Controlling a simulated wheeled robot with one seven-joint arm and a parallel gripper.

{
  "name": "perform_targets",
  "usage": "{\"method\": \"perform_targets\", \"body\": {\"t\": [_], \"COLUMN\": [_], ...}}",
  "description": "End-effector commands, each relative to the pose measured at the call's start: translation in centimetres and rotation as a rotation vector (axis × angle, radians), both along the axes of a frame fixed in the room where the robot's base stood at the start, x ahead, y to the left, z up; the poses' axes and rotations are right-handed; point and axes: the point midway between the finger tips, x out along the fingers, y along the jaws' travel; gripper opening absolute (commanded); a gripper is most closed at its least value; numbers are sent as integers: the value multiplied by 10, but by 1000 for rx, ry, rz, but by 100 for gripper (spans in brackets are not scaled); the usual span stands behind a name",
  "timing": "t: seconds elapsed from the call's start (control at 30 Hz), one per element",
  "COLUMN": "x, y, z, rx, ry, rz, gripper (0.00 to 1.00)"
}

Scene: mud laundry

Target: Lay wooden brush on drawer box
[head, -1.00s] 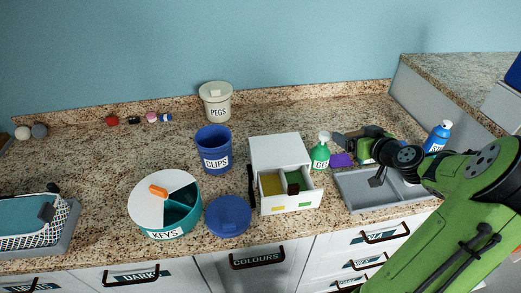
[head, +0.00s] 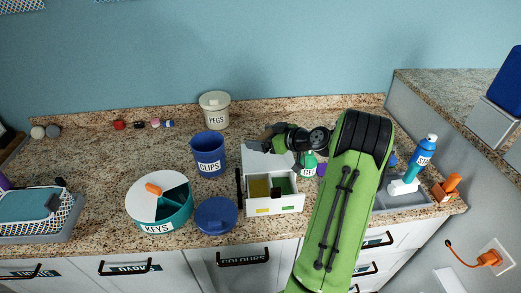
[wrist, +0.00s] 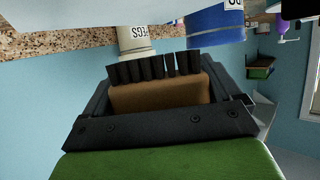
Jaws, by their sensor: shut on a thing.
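The wooden brush (wrist: 160,94) shows in the wrist view as a brown block with a row of black bristles. My gripper (wrist: 165,100) is shut on it, a dark finger at each side. In the head view my gripper (head: 272,132) is over the back of the white drawer box (head: 258,161), apparently above its top. The gap to the top is hard to judge. The box's drawer is pulled out at the front, with yellow, green and dark parts inside. The brush is hard to make out in the head view.
The blue CLIPS tub (head: 208,160) and cream PEGS pot (head: 215,108) stand left of and behind my gripper. A green bottle (head: 308,164) stands right of the drawer box, close to my arm. The KEYS tin (head: 160,203) and blue lid (head: 216,215) are at the front left.

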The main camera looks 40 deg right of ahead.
Motion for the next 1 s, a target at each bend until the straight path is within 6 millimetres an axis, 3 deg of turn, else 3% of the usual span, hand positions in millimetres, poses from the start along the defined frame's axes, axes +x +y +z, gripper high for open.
{"method": "perform_targets", "body": {"t": [0.23, 0.6, 0.63, 0.67, 1.0], "x": [0, 0, 0, 0, -2], "y": [1, 0, 0, 0, -1], "z": [-39, -43, -42, -42, -35], "rx": [2, -1, -1, -1, -1], "ry": [1, 0, 0, 0, 0], "rz": [0, -1, 0, 0, -2], "gripper": [60, 60, 94, 99, 100]}}
